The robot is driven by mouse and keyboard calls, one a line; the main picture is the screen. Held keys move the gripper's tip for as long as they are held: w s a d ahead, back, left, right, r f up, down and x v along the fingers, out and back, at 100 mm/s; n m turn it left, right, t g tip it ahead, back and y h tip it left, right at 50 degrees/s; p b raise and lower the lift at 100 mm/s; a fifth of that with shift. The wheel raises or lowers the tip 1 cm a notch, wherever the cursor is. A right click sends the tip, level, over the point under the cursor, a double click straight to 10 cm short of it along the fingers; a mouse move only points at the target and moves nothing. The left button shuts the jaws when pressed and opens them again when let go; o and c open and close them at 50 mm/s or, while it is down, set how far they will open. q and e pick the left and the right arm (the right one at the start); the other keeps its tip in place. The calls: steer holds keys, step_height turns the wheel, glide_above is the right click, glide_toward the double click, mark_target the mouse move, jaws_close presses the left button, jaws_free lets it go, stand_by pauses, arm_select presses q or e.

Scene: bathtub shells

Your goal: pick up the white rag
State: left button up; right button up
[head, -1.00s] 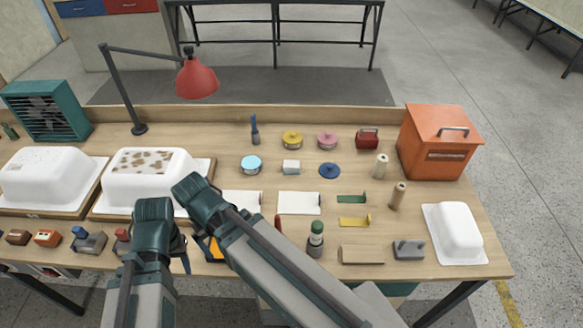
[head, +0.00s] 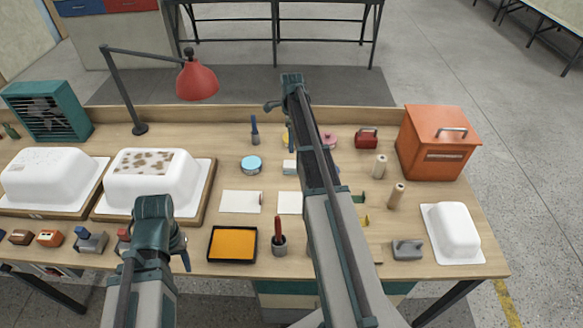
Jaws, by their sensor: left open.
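No thing is plainly a rag. A small white block, possibly a folded cloth (head: 289,167), sits mid-table, partly hidden by my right arm. Two flat white sheets lie in front of it, one on the left (head: 240,201) and one on the right (head: 289,203), the latter partly covered by the arm. My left gripper (head: 154,262) is open at the table's front left, apart from these. My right gripper (head: 291,82) is raised over the table's back edge; its fingers are not clear.
Two white tub shells (head: 40,180) (head: 150,185) stand at left, a smaller one (head: 456,230) at right. An orange tray (head: 232,244), a cup with a red-handled tool (head: 279,245), a red lamp (head: 197,80) and an orange box (head: 437,145) stand around the table.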

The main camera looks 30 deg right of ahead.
steer(key=b, duration=0.9)
glide_toward(292, 164)
steer(key=shift+a+f, duration=0.1)
steer(key=shift+f, duration=2.45)
steer(key=shift+f, duration=0.1)
step_height(292, 164, down, 5)
steer(key=b, duration=0.5)
steer(key=shift+w, duration=0.1)
jaws_close()
steer(key=shift+r, duration=0.2)
